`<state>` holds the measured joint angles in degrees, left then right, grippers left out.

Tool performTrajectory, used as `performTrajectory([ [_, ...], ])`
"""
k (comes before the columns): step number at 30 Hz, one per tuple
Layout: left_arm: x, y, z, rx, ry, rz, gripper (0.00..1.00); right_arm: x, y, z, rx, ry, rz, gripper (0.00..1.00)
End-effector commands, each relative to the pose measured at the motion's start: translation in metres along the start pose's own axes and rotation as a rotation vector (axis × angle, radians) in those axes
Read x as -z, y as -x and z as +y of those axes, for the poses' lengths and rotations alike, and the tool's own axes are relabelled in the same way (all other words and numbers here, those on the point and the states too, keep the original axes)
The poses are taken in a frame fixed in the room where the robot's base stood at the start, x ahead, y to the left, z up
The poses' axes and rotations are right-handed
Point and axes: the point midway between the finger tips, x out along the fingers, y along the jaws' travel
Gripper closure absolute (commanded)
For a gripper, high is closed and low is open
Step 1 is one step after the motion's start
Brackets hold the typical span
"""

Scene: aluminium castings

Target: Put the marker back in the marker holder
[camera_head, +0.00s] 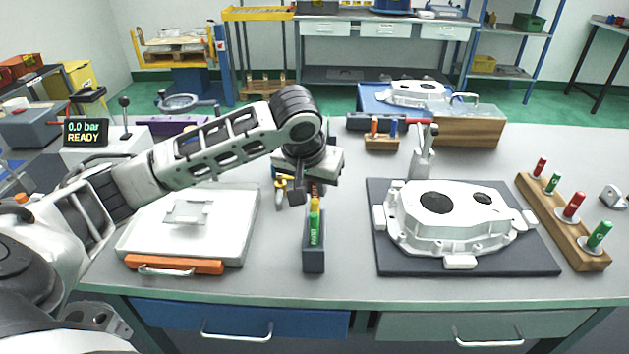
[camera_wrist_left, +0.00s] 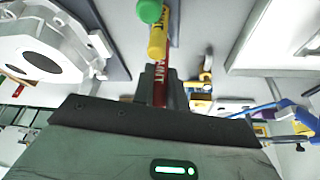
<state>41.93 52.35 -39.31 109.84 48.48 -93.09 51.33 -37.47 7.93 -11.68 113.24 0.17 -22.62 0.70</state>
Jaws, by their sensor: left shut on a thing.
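The marker holder (camera_head: 313,262) is a narrow dark grey block at the table's middle. A green marker (camera_head: 314,228) stands near its front, with a yellow marker (camera_head: 315,205) behind. Both show in the left wrist view, the green end (camera_wrist_left: 150,11) beyond the yellow body (camera_wrist_left: 158,42). My left gripper (camera_head: 299,192) is low at the holder's far end, shut on a red marker lettered PAINT (camera_wrist_left: 161,92). The gripper partly hides this marker, and I cannot tell whether its lower end is in the holder. My right gripper is not in view.
A white tray (camera_head: 133,238) with an orange front handle lies left. An aluminium casting (camera_head: 455,240) sits on a dark mat (camera_head: 385,266) to the right. A wooden rack (camera_head: 575,240) with red and green gauges is farther right. A small wooden block (camera_head: 381,143) stands behind.

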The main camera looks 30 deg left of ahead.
Motion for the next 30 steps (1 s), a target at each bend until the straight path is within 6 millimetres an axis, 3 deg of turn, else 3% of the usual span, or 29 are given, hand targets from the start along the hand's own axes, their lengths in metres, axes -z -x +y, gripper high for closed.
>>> performTrajectory([
  [30,-0.011,-0.025,0.000,0.000,0.000,-0.002,1.00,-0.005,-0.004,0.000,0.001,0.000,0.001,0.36],
])
